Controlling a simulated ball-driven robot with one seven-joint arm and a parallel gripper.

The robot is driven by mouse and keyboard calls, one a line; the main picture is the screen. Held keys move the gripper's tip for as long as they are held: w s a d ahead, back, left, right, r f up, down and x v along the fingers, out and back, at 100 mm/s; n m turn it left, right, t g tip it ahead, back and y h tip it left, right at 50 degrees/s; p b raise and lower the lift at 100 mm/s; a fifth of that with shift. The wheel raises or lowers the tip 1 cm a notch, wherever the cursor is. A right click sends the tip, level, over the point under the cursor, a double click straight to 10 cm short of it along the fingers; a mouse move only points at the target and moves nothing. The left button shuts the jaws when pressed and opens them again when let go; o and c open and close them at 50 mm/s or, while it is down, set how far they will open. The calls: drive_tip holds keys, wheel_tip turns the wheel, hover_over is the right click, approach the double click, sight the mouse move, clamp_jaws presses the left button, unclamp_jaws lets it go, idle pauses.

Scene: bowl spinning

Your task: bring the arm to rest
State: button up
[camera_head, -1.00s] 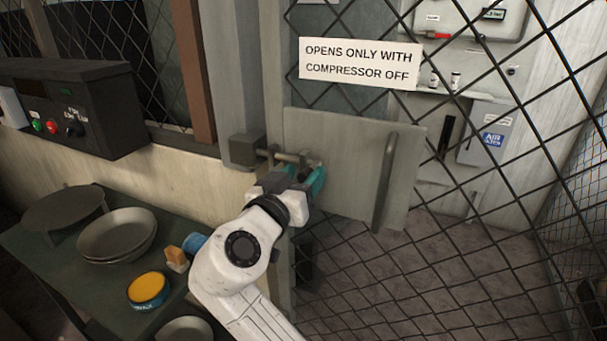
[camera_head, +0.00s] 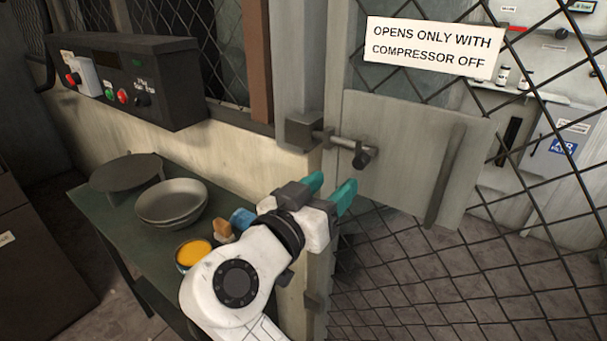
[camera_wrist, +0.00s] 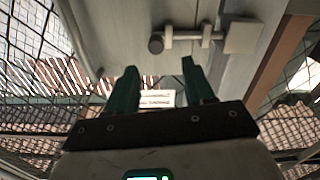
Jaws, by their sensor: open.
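My gripper (camera_head: 328,190) is at the end of my white arm in the head view, with two teal fingers spread apart and nothing between them. It is just below and left of the gate's bolt (camera_head: 346,143), apart from it. The bolt is a grey rod with a dark knob, running from a block on the post to the gate plate (camera_head: 405,160). In the wrist view my gripper (camera_wrist: 160,80) shows its open teal fingers from behind, and the bolt (camera_wrist: 190,36) lies beyond them.
A green table (camera_head: 115,215) at left holds stacked bowls (camera_head: 172,203), a dark round wheel (camera_head: 126,173), a yellow-topped tin (camera_head: 193,252), a blue tin and a sponge. A control box (camera_head: 130,80) hangs above. The mesh gate (camera_head: 400,270) stands at right.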

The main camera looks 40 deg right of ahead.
drive_tip(key=s+d+f+n+g+y+p, duration=0.1)
drive_tip(key=s+d+f+n+y, duration=0.15)
drive_tip(key=f, duration=0.45)
drive_tip(key=s+d+f+n+y, duration=0.1)
drive_tip(key=s+f+n+y, duration=0.15)
drive_tip(key=f, duration=0.45)
drive_tip(key=s+d+f+n+g+y+p, duration=0.1)
drive_tip(key=f+y, duration=0.2)
drive_tip(key=f, duration=0.4)
drive_tip(key=s+a+f+n+g+y, duration=0.1)
drive_tip(key=s+f+n+y, duration=0.1)
drive_tip(key=s, duration=0.4)
drive_tip(key=s+a+f+n+g+y, duration=0.1)
drive_tip(key=s+a+f+n+y, duration=0.1)
drive_tip(key=s+f+y, duration=0.2)
drive_tip(key=s+a+f+n+g+y+p, duration=0.1)
drive_tip(key=s+f+y, duration=0.1)
drive_tip(key=s+f, duration=0.6)
drive_tip(key=shift+a+n+y, duration=0.3)
drive_tip(key=shift+n+y, duration=0.1)
